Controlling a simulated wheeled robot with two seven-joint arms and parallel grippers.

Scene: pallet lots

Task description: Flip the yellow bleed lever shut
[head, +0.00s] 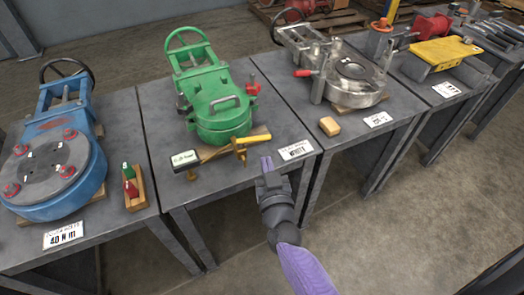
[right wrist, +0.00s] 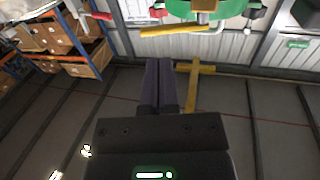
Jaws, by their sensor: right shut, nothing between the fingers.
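The green valve (head: 221,103) stands on the second table. The yellow bleed lever (head: 253,138) is a bar sticking out to the right at its front, roughly level. An ochre T-shaped piece (head: 241,155) is just below it. My right gripper (head: 267,163) is shut and empty, just below and right of the lever's free end, seemingly apart from it. In the right wrist view the shut fingers (right wrist: 158,76) point up the picture. The lever (right wrist: 172,30) lies beyond their tips and the T-shaped piece (right wrist: 195,82) is just right of them. My left gripper is out of view.
A white label (head: 296,150) lies at the table's front edge, and a small gauge-like box (head: 185,160) stands left of the lever. A blue valve (head: 52,165) is on the left table, a grey one (head: 352,80) on the right table. A gap separates the tables.

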